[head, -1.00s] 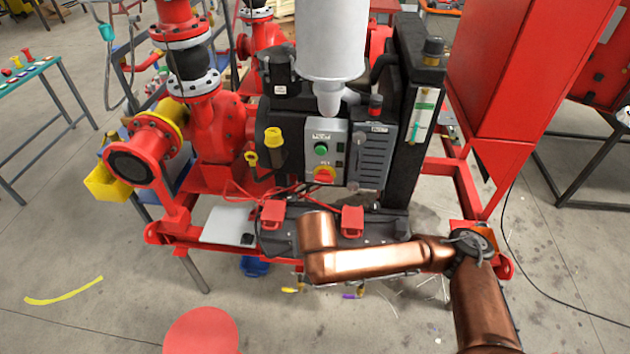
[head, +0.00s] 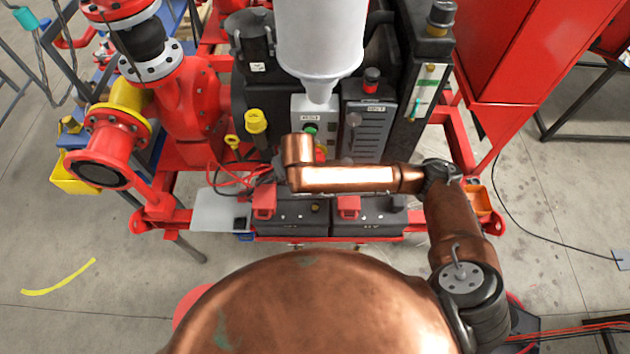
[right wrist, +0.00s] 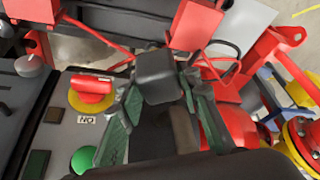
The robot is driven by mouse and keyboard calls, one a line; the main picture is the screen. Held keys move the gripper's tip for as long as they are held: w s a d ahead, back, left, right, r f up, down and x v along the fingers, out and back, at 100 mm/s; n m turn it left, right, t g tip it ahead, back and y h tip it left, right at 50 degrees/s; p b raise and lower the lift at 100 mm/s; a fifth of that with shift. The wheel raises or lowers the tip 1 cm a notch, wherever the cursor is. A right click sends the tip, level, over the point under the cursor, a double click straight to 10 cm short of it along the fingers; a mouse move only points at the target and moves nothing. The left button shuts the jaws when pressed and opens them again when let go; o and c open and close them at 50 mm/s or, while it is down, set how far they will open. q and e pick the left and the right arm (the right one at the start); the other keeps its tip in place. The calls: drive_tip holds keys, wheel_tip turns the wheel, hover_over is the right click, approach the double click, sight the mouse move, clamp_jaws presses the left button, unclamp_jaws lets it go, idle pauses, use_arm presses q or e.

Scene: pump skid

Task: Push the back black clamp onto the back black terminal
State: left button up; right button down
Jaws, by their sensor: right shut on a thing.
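The black clamp (right wrist: 158,76) shows as a dark block in the right wrist view. My right gripper (right wrist: 162,90) is shut on it, with one green-padded finger on each side. In the head view my right arm crosses from the right above the batteries, and its wrist hides the gripper and the clamp. The back black terminal cannot be made out in either view, so I cannot tell whether the clamp touches it. My left gripper is in neither view.
Two black batteries, left (head: 290,222) and right (head: 368,218), carry red covers (head: 265,202) (head: 348,205). Behind stands the control box with a green button (right wrist: 86,160) and red knob (right wrist: 92,86). Red cables (head: 228,178) lie left. A pale plate (head: 218,212) is beside the batteries.

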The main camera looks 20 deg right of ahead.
drive_tip(key=s+d+f+n+p, duration=0.1)
drive_tip(key=d+f+n+p, duration=0.1)
drive_tip(key=f+p, duration=0.2)
drive_tip(key=s+d+f+n+g+y+p, duration=0.1)
drive_tip(key=d+f+n+p, duration=0.1)
drive_tip(key=f, duration=0.4)
drive_tip(key=s+d+f+n+y+p, duration=0.1)
drive_tip(key=d+f+n+p, duration=0.2)
drive_tip(key=d+f+p, duration=0.1)
drive_tip(key=shift+s+d+f+g+p, duration=0.1)
drive_tip(key=shift+s+f+g+p, duration=0.3)
drive_tip(key=shift+p, duration=0.5)
drive_tip(key=shift+w+r, duration=0.2)
drive_tip(key=shift+s+d+p, duration=0.1)
drive_tip(key=shift+p, duration=0.85)
drive_tip(key=shift+f+b, duration=0.95)
drive_tip(key=shift+f, duration=0.8)
idle(0.5)
drive_tip(key=c, duration=1.3)
unclamp_jaws()
